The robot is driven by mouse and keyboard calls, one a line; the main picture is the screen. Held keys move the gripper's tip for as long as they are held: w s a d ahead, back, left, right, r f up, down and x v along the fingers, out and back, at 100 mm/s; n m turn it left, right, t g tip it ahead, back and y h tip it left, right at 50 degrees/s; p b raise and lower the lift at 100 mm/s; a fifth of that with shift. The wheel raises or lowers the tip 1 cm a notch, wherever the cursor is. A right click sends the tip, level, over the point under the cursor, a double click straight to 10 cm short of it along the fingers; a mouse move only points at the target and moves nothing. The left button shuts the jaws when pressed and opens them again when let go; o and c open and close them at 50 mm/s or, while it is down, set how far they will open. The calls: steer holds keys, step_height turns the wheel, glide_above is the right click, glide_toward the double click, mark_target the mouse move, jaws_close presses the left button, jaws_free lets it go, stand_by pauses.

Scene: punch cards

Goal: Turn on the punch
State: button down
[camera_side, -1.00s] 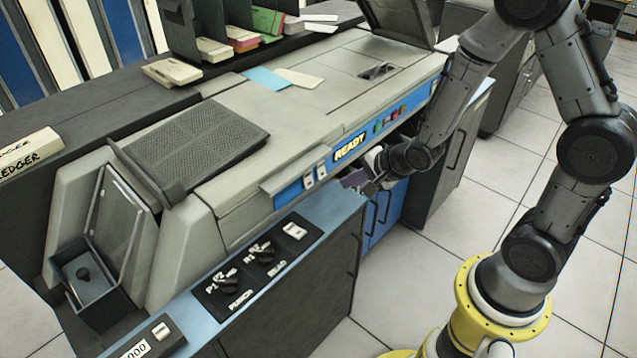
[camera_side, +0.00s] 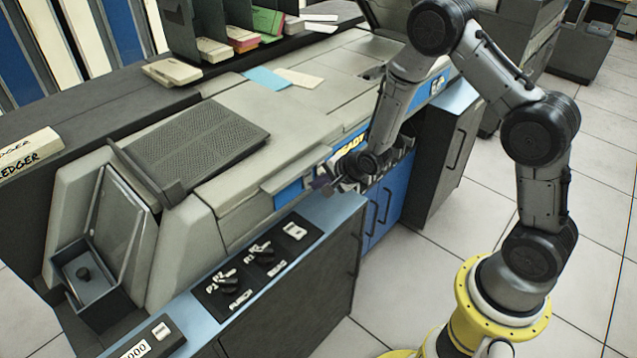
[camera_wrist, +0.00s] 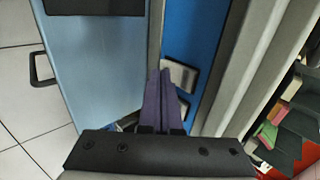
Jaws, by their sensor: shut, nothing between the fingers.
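The punch machine (camera_side: 240,215) is a grey unit with a blue front panel. A black plate on its blue ledge holds a knob labelled like PUNCH (camera_side: 229,284), a knob labelled READ (camera_side: 262,254) and a white rocker switch (camera_side: 295,231). My gripper (camera_side: 325,186) is shut and empty, in front of the blue panel beside the READY sign (camera_side: 350,143), which my wrist partly covers. In the wrist view my purple fingers (camera_wrist: 160,85) are together beside a pale switch (camera_wrist: 179,75) on the blue panel. I cannot tell whether they touch it.
A box (camera_side: 90,280) with a small dark knob stands at the left. Cards (camera_side: 268,79) lie on the machine top. Blue cabinet doors (camera_side: 385,205) stand below my gripper.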

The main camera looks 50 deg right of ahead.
steer(key=shift+w+f, duration=0.1)
steer(key=shift+w, duration=0.1)
stand_by(0.6)
steer(key=shift+r, duration=0.85)
steer(key=s+f+v, duration=0.1)
steer(key=s+v, duration=0.1)
steer(key=v, duration=1.1)
steer(key=shift+f, duration=0.35)
